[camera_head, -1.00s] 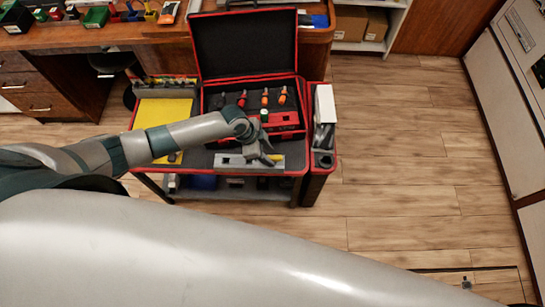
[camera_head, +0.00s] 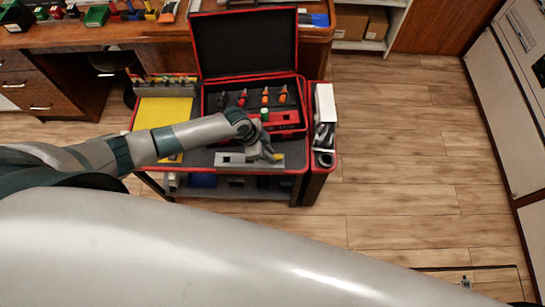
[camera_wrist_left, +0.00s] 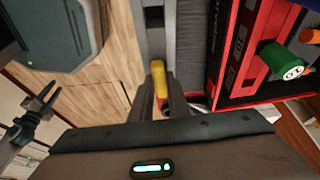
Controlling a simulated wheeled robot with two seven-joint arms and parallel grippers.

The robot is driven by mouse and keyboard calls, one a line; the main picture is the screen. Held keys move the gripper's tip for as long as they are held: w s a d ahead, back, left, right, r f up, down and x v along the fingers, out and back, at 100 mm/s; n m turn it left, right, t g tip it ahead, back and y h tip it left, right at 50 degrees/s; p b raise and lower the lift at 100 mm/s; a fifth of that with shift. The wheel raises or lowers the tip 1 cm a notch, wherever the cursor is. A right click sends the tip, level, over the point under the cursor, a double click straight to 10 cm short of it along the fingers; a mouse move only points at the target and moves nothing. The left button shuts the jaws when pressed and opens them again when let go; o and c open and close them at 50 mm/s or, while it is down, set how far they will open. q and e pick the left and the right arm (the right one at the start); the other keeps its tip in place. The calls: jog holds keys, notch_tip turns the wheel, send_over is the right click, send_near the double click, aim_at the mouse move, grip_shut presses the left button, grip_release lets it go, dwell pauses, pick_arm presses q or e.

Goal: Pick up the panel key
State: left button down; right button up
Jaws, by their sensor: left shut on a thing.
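The panel key (camera_wrist_left: 158,76) shows as a yellow handle between the finger tips of my left gripper (camera_wrist_left: 160,95) in the left wrist view. In the head view its yellow end (camera_head: 277,157) shows at the tips of my left gripper (camera_head: 271,153), which is shut on it. The gripper is over the right part of a grey slotted holder (camera_head: 237,161) at the cart's front edge. The key's lower part is hidden. A dark pronged shape at the left of the wrist view looks like my right gripper (camera_wrist_left: 36,118); its jaw state is unclear.
An open red-edged case (camera_head: 301,117) with orange- and red-handled tools and a green-capped item (camera_head: 264,115) stands just behind. A yellow pad (camera_head: 163,111) lies left on the cart. A side bin (camera_head: 323,172) adjoins at right. Floor at right is clear.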

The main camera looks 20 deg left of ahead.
pick_arm(q)
jog(key=shift+r, duration=0.1)
jog(key=shift+r, duration=0.4)
notch_tip(320, 180, up, 3)
jog(key=shift+r+b, duration=0.1)
jog(key=shift+b, duration=0.65)
jog(key=s+d+r+b, duration=0.2)
jog(key=s+d+r, duration=0.5)
jog(key=s+d, duration=0.1)
jog(key=shift+d, duration=0.2)
